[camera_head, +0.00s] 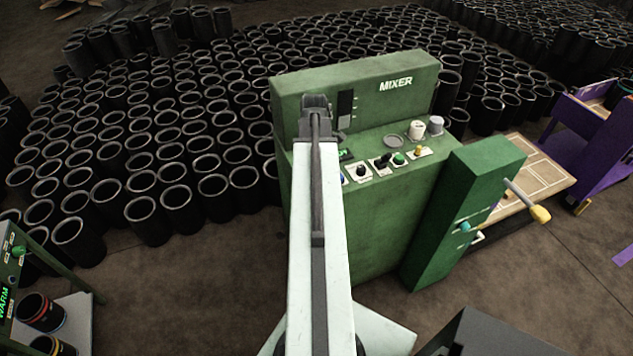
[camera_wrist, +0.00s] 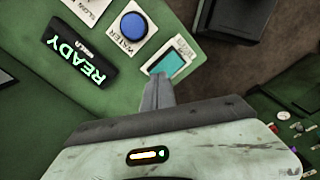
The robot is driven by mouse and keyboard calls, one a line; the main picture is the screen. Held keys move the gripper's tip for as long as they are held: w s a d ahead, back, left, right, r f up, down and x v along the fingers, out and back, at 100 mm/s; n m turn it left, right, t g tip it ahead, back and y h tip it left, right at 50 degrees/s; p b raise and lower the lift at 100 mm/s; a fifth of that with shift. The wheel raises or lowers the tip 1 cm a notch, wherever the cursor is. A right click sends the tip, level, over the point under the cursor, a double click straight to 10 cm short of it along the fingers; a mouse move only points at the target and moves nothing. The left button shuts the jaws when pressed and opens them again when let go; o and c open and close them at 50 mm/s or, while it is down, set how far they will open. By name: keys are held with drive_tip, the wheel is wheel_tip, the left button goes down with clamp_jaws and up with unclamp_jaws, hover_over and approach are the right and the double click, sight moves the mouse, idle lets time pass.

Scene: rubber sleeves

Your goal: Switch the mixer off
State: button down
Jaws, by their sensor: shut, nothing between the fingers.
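The mixer (camera_head: 385,220) is a green cabinet in the head view, with "MIXER" on its upright back and a control panel (camera_head: 375,190) in front. A round blue button (camera_wrist: 133,25) labelled WATER and a lit READY display (camera_wrist: 82,60) are nearby. My arm hides part of the panel.
Many black sleeves (camera_head: 180,205) stand behind and left of the mixer. A green box with a yellow-ended lever (camera_head: 540,213) stands at its right, near a purple stand (camera_head: 598,135). A green station marked WARM (camera_head: 12,255) is at left. Brown floor lies between.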

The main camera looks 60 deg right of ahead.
drive_tip(key=shift+f+b, duration=0.75)
drive_tip(key=shift+f, duration=0.1)
drive_tip(key=shift+r, duration=0.15)
wheel_tip(320, 180, up, 7)
drive_tip(key=p, duration=0.7)
idle(0.3)
